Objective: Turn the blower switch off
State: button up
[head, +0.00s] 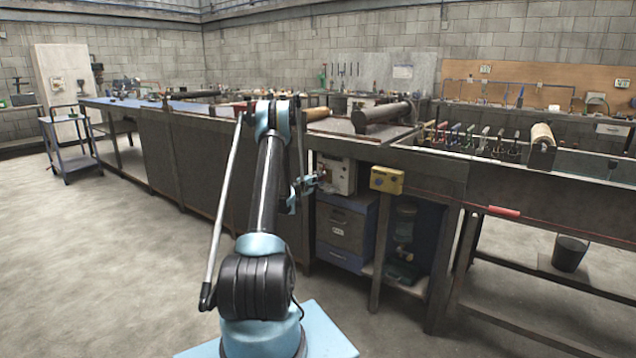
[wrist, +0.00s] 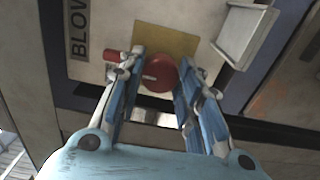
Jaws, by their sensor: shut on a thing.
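A round red switch knob (wrist: 158,74) sits in front of a yellow plate (wrist: 168,38) on a pale panel in the wrist view. A dark label reading "BLOW" (wrist: 78,28), cut off by the picture edge, is to its left. My gripper (wrist: 163,62) has its two blue fingers on either side of the red knob, shut on it. In the head view my gripper (head: 314,181) is at the front of a pale switch box (head: 340,172) under the bench top. The knob cannot be made out there, and its on or off position is unclear.
A yellow box (head: 386,179) is mounted right of the switch box. A dark drawer cabinet (head: 341,228) stands below it. The long workbench (head: 215,165) runs to the left. The concrete floor (head: 110,250) at the left front is clear.

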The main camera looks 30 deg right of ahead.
jog(key=shift+w+a, duration=0.1)
jog(key=o, duration=1.1)
jog(key=shift+f, duration=0.15)
jog(key=v, duration=1.2)
